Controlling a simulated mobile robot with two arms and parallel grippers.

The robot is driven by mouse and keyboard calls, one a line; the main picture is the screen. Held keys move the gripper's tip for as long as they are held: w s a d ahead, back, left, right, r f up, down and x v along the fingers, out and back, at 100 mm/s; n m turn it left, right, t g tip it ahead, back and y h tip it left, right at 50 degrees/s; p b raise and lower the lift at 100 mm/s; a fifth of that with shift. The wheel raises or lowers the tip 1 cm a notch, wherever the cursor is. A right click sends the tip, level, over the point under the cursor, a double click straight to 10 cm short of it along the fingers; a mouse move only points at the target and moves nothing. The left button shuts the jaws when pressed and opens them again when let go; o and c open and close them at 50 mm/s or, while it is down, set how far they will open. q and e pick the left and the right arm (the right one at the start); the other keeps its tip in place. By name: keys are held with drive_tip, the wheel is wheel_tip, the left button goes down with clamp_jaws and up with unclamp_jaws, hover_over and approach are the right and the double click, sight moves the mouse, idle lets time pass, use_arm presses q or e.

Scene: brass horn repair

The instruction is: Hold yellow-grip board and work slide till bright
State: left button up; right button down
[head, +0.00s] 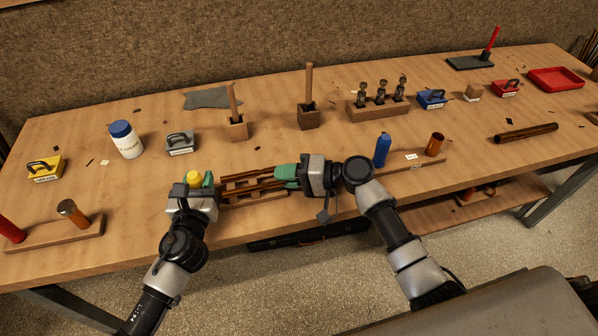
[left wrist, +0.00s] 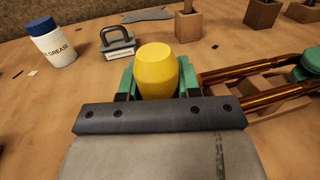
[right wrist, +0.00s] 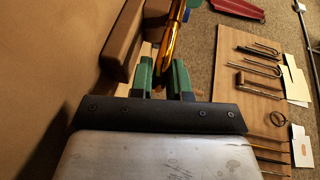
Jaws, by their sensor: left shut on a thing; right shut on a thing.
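The slide (head: 250,184) is a pair of coppery-brown tubes lying over a wooden board (head: 262,196) near the table's front edge. The tubes also show in the left wrist view (left wrist: 255,72). The board's yellow grip (head: 194,178) stands at its left end. My left gripper (head: 200,186) is shut on this grip, which sits between its green fingers in the left wrist view (left wrist: 157,72). My right gripper (head: 284,174) is shut on the slide's right end. In the right wrist view a golden tube (right wrist: 172,36) runs up from its fingers, which hide the held part.
A grease jar (head: 125,140) and a grey handled block (head: 180,143) stand behind my left gripper. A blue bottle (head: 382,150) and a copper cup (head: 435,144) stand right of my right gripper. Wooden holders (head: 309,117) are further back. The table's front edge is close.

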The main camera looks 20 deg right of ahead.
drive_tip(key=shift+a+f, duration=0.2)
drive_tip(key=shift+a, duration=0.35)
drive_tip(key=c, duration=1.1)
unclamp_jaws()
drive_tip(key=shift+c, duration=0.2)
drive_tip(key=shift+d+r, duration=0.1)
drive_tip(key=v, duration=1.2)
drive_tip(key=shift+r, duration=0.1)
